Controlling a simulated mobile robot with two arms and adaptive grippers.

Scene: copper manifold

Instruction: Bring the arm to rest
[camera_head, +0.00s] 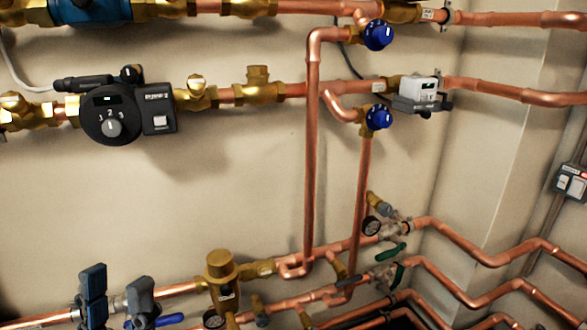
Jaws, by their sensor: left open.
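My left gripper (118,288) shows at the bottom left edge of the head view. Its two dark grey-blue fingers point up and stand apart, with a gap between them. They are in front of the lower copper pipe (40,321); I cannot tell whether they touch it. I see nothing held between them. The rest of the left arm is below the picture. My right gripper is not in view.
A blue valve handle (169,320) is close to the right finger. A brass fitting (222,282) stands farther right. A black pump (112,115) and blue-knobbed valves (378,117) are higher up. Bare wall (210,190) lies between the upper and lower pipes.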

